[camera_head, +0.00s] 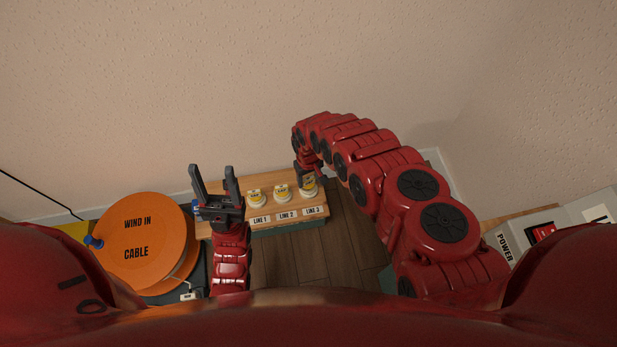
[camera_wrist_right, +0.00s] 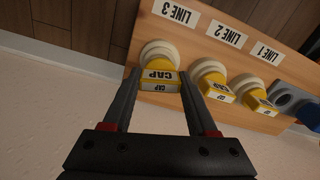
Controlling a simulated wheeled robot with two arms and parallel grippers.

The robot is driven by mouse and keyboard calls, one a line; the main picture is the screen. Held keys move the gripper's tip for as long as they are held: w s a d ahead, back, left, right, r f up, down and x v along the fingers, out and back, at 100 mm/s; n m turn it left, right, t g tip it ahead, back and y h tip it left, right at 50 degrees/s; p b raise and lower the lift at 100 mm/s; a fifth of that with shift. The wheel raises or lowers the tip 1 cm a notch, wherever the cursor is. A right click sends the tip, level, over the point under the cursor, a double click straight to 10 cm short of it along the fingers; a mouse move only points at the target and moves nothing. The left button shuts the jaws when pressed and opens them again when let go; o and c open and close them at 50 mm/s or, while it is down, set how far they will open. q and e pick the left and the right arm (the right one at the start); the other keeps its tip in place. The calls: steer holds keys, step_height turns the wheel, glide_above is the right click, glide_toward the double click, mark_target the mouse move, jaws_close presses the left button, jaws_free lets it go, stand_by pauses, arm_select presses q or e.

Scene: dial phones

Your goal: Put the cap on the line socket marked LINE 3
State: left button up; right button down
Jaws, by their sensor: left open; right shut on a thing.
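The LINE 3 socket (camera_wrist_right: 160,52) is a round cream-white socket on a wooden board (camera_head: 272,181), beside its LINE 3 label (camera_head: 314,211). A yellow cap (camera_wrist_right: 158,79) labelled CAP is between the fingers of my right gripper (camera_wrist_right: 158,84), which is shut on it. The cap sits at the LINE 3 socket and looks in contact with it; a small gap cannot be ruled out. In the head view my right gripper (camera_head: 308,180) partly covers this cap and socket. My left gripper (camera_head: 213,170) is open and empty, raised at the board's left end.
Yellow caps stand on the LINE 2 socket (camera_head: 283,197) and LINE 1 socket (camera_head: 256,199). A blue plug (camera_wrist_right: 306,112) is beyond LINE 1. An orange cable reel (camera_head: 146,238) is at left. A power switch (camera_head: 541,232) is at far right. The wall is close behind the board.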

steer(key=shift+f, duration=0.25)
steer(key=shift+s+r+p, duration=0.1)
steer(key=shift+p, duration=0.2)
steer(key=shift+f+b, duration=0.6)
steer(key=shift+f, duration=0.2)
stand_by(0.7)
steer(key=shift+c, duration=0.6)
jaws_free()
steer(key=c, duration=0.3)
step_height(320, 180, up, 8)
steer(key=p, duration=0.7)
steer(key=shift+f, duration=0.25)
